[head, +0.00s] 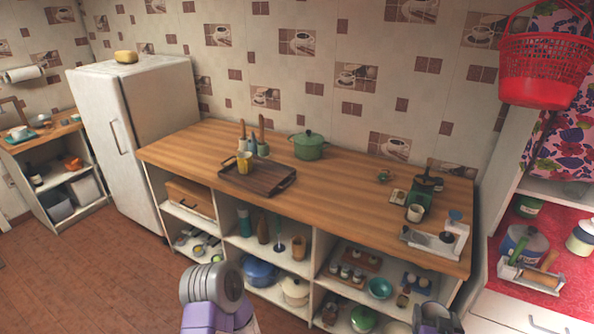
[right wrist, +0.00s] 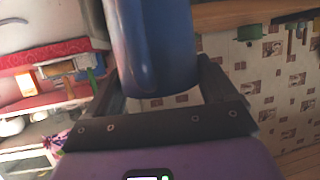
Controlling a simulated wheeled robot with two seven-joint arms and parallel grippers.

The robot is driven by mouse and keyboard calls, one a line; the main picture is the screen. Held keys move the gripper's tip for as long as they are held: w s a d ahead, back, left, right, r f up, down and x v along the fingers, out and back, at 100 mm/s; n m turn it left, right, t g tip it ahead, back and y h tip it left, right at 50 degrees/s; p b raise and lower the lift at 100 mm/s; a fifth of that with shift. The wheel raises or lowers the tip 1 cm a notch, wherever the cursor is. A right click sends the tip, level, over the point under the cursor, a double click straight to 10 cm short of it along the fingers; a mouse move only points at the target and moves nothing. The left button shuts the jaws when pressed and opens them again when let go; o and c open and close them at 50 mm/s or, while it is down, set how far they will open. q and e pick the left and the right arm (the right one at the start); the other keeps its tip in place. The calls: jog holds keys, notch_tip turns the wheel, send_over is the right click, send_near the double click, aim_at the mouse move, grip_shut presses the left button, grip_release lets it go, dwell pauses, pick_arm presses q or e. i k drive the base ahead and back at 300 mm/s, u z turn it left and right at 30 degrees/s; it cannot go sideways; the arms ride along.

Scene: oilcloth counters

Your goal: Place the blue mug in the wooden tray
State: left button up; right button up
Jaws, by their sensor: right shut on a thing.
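The wooden tray (head: 267,180) is dark brown and lies on the wooden counter, left of its middle, in the head view. My right gripper (right wrist: 150,72) is shut on the blue mug (right wrist: 150,45), which fills the top middle of the right wrist view between the two fingers. The mug's upper part is cut off by the frame. I cannot make out the blue mug in the head view. My left gripper is not in view.
Bottles (head: 262,137) stand behind the tray, and a green pot (head: 308,145) is to its right. The counter's middle is clear. Shelves below hold dishes.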

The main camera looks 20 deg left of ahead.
aim_at(271, 180)
jog(key=u, duration=0.9)
jog(key=i, duration=0.25)
jog(key=z, duration=0.05)
